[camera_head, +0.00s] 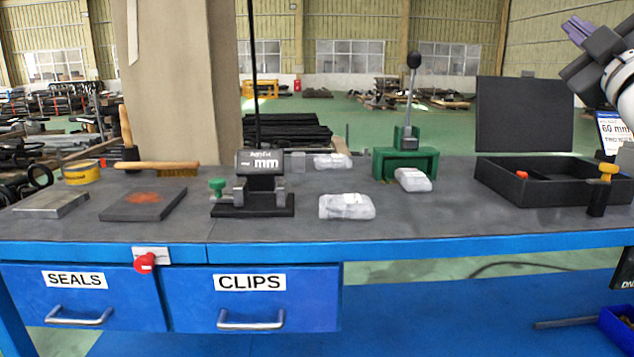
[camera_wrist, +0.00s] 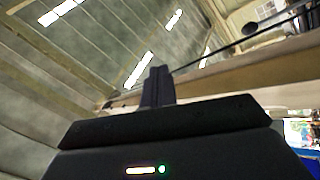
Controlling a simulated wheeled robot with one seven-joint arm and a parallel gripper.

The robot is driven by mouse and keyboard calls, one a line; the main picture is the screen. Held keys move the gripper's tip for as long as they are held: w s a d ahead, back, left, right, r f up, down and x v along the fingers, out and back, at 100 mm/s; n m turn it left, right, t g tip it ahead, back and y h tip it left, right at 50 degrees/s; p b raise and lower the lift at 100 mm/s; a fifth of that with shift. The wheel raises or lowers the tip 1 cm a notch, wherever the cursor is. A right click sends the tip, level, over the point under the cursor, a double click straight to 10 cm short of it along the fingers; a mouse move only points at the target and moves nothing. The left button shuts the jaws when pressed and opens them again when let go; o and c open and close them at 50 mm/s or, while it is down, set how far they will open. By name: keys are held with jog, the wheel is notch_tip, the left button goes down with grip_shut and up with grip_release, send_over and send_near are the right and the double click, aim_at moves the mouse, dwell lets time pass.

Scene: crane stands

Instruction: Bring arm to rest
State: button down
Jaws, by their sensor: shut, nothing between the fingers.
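My gripper (camera_head: 577,30) is at the top right of the head view, raised above the right end of the workbench (camera_head: 430,222) and apart from everything on it. Its purple-grey fingers point up and to the left. In the wrist view the fingers (camera_wrist: 157,86) are together with nothing between them. Behind them that view shows the hall's roof with bright lights and a beam. Most of my arm is outside the head view.
The bench holds a black measuring stand (camera_head: 253,205), clear bags (camera_head: 346,206), a green lever press (camera_head: 405,160), an open black case (camera_head: 540,178) and a wooden-handled brush (camera_head: 156,166). Closed SEALS (camera_head: 80,298) and CLIPS (camera_head: 250,300) drawers sit below. A beige column (camera_head: 172,80) stands behind.

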jog(key=s+a+f+m+g+h, duration=0.1)
jog(key=s+a+f+m+g, duration=0.3)
jog(key=f, duration=0.8)
jog(key=s+a+f+m+g+h, duration=0.15)
jog(key=a+f+m+g, duration=0.3)
jog(key=f, duration=0.75)
jog(key=s+a+f+m+g, duration=0.3)
jog(key=a+f+m+g, duration=0.15)
jog(key=f, duration=0.85)
jog(key=s+a+f+n+g+y, duration=0.1)
jog(key=s+a+f+g+y, duration=0.2)
jog(key=s+a+f+g, duration=0.2)
jog(key=s+a+f, duration=0.3)
jog(key=s+f, duration=0.2)
jog(key=f, duration=0.1)
jog(key=shift+s+a+f+n, duration=0.15)
jog(key=shift+s+f+n, duration=0.15)
